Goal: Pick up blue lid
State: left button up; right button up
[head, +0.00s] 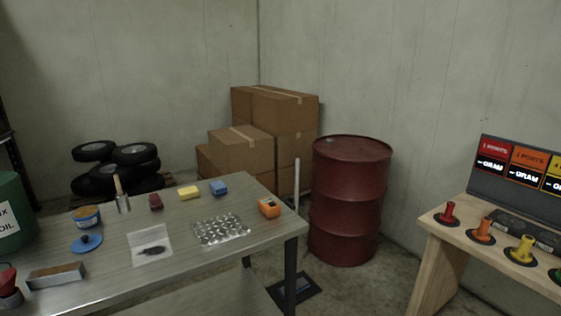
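The blue lid (86,243) is a round blue disc with a dark knob-like spot on top. It lies flat on the left part of the grey workbench (185,262). A blue and orange tub (87,216) stands just behind it. Neither of my grippers shows in the head view.
Around the lid are a brush (122,195), a plastic bag with dark contents (151,246), a brown and grey block (56,275) and a clear multi-cup tray (220,230). A red drum (350,200) stands beyond the bench. A wooden table (475,255) is at right.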

aim_at(86, 243)
jog(key=u, duration=1.3)
